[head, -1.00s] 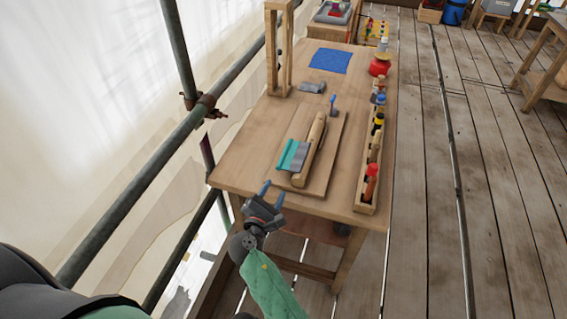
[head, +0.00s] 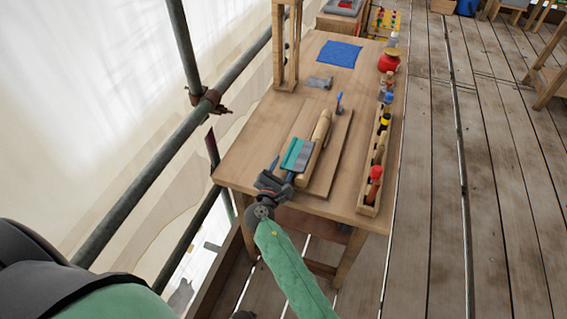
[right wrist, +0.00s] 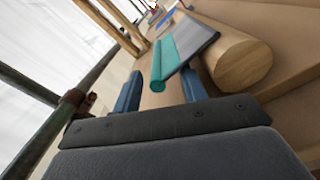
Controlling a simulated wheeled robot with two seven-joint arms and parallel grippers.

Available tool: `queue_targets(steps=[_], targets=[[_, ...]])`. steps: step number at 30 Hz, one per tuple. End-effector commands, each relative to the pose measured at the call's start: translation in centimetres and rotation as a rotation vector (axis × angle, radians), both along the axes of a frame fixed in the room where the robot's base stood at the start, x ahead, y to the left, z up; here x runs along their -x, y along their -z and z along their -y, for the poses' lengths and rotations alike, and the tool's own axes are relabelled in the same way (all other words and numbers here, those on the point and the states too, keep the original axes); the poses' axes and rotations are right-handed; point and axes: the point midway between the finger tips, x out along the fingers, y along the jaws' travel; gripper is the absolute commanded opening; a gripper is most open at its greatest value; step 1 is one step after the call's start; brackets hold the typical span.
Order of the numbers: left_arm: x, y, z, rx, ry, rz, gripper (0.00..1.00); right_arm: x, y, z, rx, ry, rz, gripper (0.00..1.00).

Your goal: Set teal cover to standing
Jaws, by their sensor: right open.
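The teal cover (head: 292,153) is a strip with a grey plate (head: 304,158) along its right side. It leans on the left side of a wooden log (head: 318,146) on a board on the workbench. In the right wrist view the teal cover (right wrist: 165,62) has a rounded near end. My right gripper (head: 281,170) is open and empty, at the near end of the cover. In the right wrist view its blue fingers (right wrist: 158,92) stand apart, with the cover's near end just beyond the gap between them. My left gripper is out of view.
A wooden rack (head: 377,155) with several coloured-handled tools runs along the bench's right edge. A blue cloth (head: 338,53), a red pot (head: 389,64) and a wooden frame (head: 286,45) stand farther back. Scaffold pipes (head: 160,165) pass on the left.

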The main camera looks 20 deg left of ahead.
Motion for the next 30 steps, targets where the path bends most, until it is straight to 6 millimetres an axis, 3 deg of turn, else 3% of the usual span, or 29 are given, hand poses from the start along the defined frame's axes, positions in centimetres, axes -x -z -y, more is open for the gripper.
queue_targets(steps=[12, 13, 19, 30], targets=[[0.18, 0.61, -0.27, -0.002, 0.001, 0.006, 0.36, -0.83, 0.03, 0.04, 0.0, 0.0, 0.0, 0.42], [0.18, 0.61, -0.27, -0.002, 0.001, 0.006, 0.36, -0.83, 0.03, 0.04, 0.0, 0.0, 0.0, 0.4], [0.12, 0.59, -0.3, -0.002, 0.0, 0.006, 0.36, -0.82, 0.01, 0.04, 0.0, 0.0, 0.0, 0.01], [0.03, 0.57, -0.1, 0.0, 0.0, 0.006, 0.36, -0.83, -0.18, 0.66, -0.014, 0.002, 0.002, 0.0]])
